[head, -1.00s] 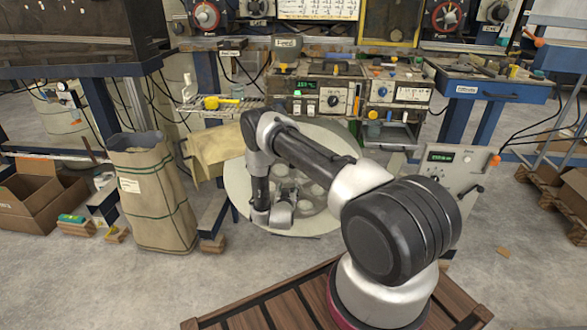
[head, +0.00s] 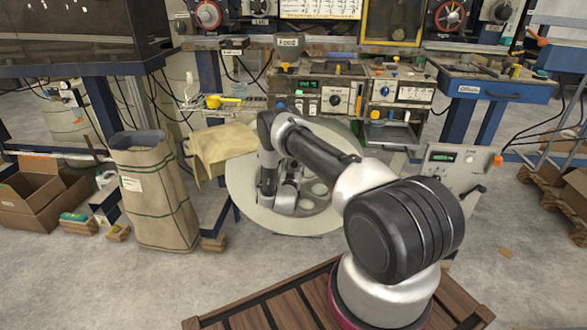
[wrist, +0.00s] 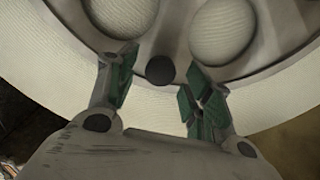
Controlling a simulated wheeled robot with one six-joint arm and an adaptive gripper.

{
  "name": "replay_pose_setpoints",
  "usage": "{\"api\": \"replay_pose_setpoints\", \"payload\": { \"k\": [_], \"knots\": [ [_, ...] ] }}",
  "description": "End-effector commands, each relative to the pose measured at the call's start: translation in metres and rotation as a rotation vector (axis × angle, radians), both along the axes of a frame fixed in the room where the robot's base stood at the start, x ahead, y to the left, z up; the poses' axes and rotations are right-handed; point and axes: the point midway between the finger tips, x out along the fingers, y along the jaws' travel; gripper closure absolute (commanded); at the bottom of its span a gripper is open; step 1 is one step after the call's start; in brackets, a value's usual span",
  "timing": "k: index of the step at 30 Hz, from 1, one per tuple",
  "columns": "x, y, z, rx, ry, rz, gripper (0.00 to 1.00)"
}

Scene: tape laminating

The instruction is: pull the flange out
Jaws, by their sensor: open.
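The flange (head: 322,203) is a grey round plate with several round openings, set in the middle of a large cream disc (head: 250,215) below the machine. My gripper (wrist: 158,82) is in front of it, with its two green-padded fingers apart. In the wrist view, a small black round knob (wrist: 160,70) shows between the fingertips, at the edge of the grey flange (wrist: 168,38). I cannot tell whether the fingers touch the knob or the flange. In the head view my arm covers part of the flange and the disc, and the fingertips cannot be made out.
A tan paper sack (head: 155,195) stands on the floor to the left. A brown sheet (head: 222,150) hangs just left of the disc. A grey control box (head: 455,165) is at the right. The control bench (head: 345,100) stands behind. Concrete floor is open in front of the sack.

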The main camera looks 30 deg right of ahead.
Motion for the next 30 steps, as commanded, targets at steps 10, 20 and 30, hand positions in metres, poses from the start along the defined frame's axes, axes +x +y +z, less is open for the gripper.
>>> {"api": "replay_pose_setpoints", "payload": {
  "k": [10,20,30],
  "knots": [
    [0.000,0.000,0.000,0.000,0.000,0.000,0.93],
    [-0.018,0.013,-0.001,0.001,0.003,0.001,1.00],
    [-0.042,0.028,-0.001,0.000,0.001,0.000,1.00]
  ]
}}
